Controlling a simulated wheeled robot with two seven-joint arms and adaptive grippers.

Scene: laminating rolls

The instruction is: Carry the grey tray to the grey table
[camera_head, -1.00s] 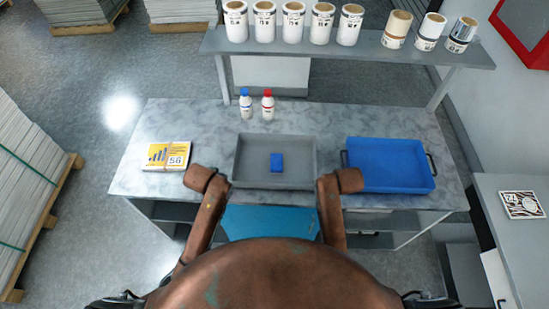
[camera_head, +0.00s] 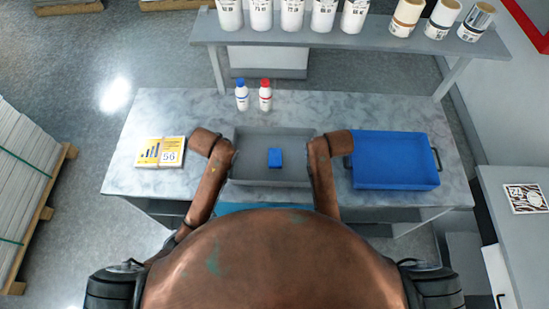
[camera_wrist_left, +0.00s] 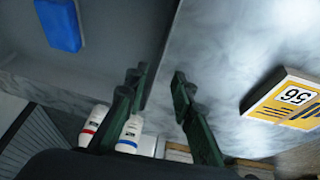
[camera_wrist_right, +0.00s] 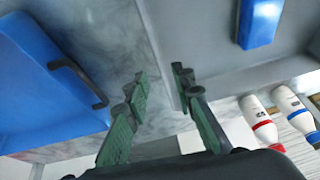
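The grey tray (camera_head: 272,173) rests on the marbled worktop (camera_head: 300,106), with a blue block (camera_head: 275,157) inside it. My left gripper (camera_wrist_left: 158,82) is open at the tray's left wall, its fingers on either side of that wall. My right gripper (camera_wrist_right: 160,80) is open at the right wall, its fingers likewise either side of the rim. Both pairs of fingers look apart from the wall; in the head view my arms hide them. A plain grey table (camera_head: 500,235) stands at the right, with a zebra-patterned card (camera_head: 525,198) on it.
A blue tray (camera_head: 397,165) with dark handles sits just right of my right gripper. A yellow-and-white box (camera_head: 160,151) lies left. Blue-capped (camera_head: 241,96) and red-capped (camera_head: 265,96) bottles stand behind the tray. A shelf (camera_head: 400,43) with several rolls spans the back.

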